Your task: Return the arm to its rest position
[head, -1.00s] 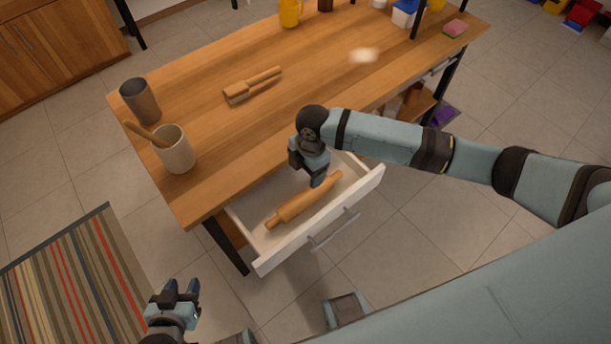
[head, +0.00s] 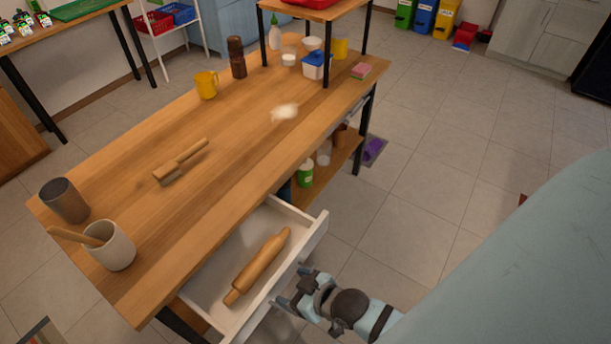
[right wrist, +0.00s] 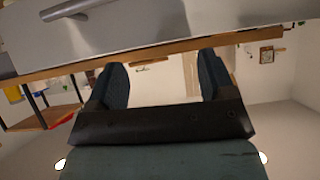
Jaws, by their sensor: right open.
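My right gripper (head: 292,292) is beside the front of the open drawer, on its outer right side, and holds nothing. In the right wrist view its two fingers (right wrist: 162,85) are spread apart with nothing between them. The white drawer front (right wrist: 215,18) with its grey handle (right wrist: 80,8) fills the top of that view. In the head view a wooden rolling pin (head: 258,266) lies inside the open white drawer (head: 314,235). My left gripper is out of the head view.
The wooden table (head: 228,130) carries a wooden brush-like tool (head: 181,162), a dark cup (head: 64,201), a cream crock (head: 112,247) and a yellow mug (head: 206,85). A shelf below holds a green-labelled bottle (head: 305,173). Open tiled floor (head: 430,150) lies to the right.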

